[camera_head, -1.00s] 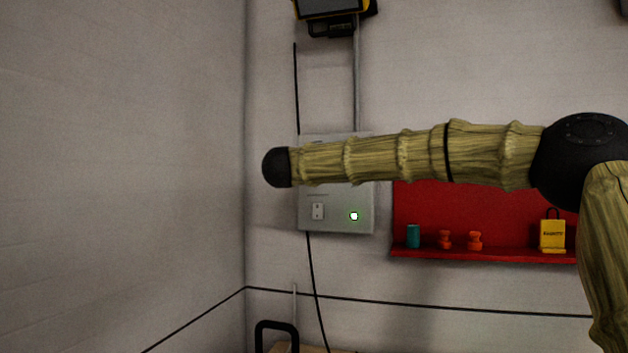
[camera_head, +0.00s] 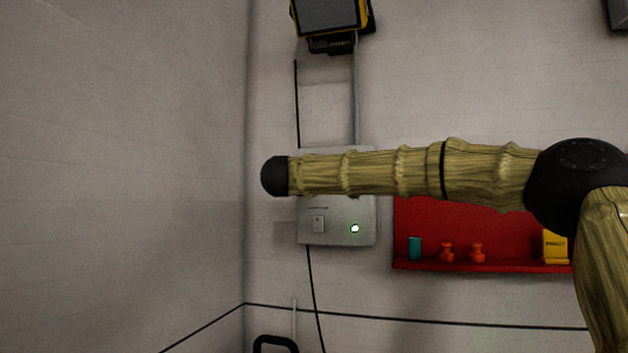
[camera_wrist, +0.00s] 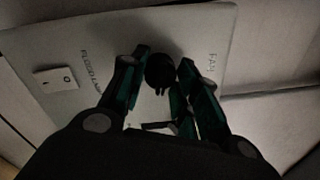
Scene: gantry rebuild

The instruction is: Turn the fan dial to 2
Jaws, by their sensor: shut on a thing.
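The grey control panel (camera_head: 337,237) hangs on the wall, partly hidden behind my arm in the head view. In the wrist view the panel (camera_wrist: 205,25) fills most of the picture and carries the words FAN and FLOOD LAMP, the latter partly hidden. The dark round fan dial (camera_wrist: 159,68) sits between the fingers of my gripper (camera_wrist: 164,62), which is shut on it. The dial's pointer position and numbers cannot be read. My gripper is hidden in the head view behind my arm.
A red shelf (camera_head: 480,267) with small items stands to the right. A yellow-black screen device (camera_head: 328,14) hangs above.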

